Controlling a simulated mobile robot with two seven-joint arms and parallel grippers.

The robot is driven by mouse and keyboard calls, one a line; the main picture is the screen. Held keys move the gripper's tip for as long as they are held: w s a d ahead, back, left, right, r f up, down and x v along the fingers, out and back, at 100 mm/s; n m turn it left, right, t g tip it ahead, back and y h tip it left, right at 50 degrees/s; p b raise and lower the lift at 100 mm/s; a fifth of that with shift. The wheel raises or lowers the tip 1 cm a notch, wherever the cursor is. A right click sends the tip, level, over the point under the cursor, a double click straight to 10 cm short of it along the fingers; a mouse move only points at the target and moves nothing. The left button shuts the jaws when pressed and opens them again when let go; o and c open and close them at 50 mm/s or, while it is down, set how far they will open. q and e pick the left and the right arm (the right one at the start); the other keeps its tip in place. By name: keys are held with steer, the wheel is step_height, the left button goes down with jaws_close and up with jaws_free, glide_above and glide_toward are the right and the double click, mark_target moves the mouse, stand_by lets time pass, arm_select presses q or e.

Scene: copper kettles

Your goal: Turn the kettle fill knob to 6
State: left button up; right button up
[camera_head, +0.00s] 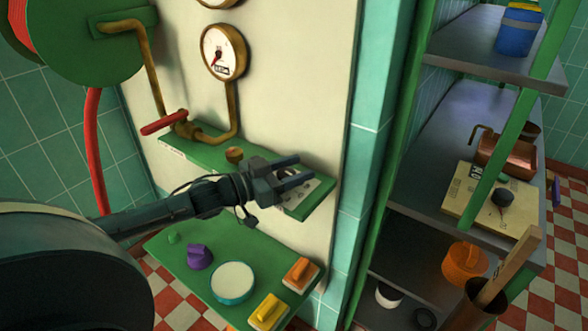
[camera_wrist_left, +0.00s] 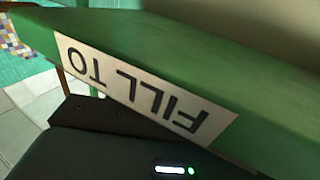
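My left gripper (camera_head: 296,170) reaches in from the left over the right end of a green ledge (camera_head: 214,151) on the cream wall panel. Its two fingers are apart, with nothing seen between them. A pale dial plate with dark marks (camera_head: 304,191) shows partly behind the fingers; no fill knob can be made out there, and its setting cannot be read. In the left wrist view, an upside-down "FILL TO" label (camera_wrist_left: 138,90) is on the green ledge edge, close above the dark gripper body. The fingertips are not clear there. My right gripper is not in view.
A red-handled valve (camera_head: 163,123), a small brass knob (camera_head: 234,155) and a gauge (camera_head: 223,52) are left of and above the gripper. Shelves stand right.

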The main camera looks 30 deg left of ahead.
arm_select(q)
steer(key=shift+o, duration=1.3)
steer(key=shift+f, duration=0.1)
steer(key=shift+s+a, duration=0.1)
steer(key=shift+s, duration=0.1)
steer(key=p+v, duration=0.2)
steer(key=v, duration=1)
steer(key=shift+s+a, duration=0.25)
steer(key=shift+s, duration=0.05)
steer(key=shift+s, duration=0.1)
